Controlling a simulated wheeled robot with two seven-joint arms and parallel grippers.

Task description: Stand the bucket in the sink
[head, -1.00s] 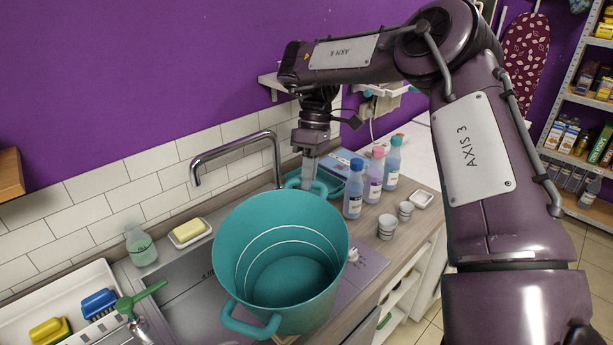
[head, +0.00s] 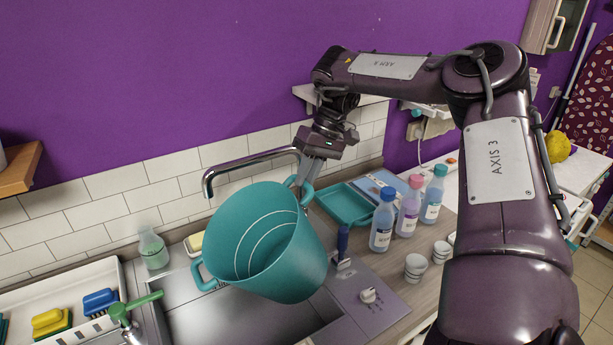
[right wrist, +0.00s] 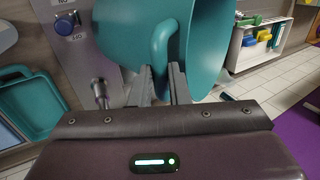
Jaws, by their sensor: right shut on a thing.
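The teal bucket (head: 300,262) hangs tilted in the head view, its mouth facing left and toward me. It is over the right part of the metal sink (head: 192,312) and hides part of it; I cannot tell whether its base touches anything. My right gripper (head: 303,182) is shut on one of its side handles, at the far rim. In the right wrist view the handle of the bucket (right wrist: 205,45) sits between the fingers of the right gripper (right wrist: 160,85). My left gripper is not in view.
A chrome tap (head: 250,160) arches just behind the bucket. Bottles (head: 383,222), cups (head: 416,266) and a teal tray (head: 347,204) stand on the counter at right.

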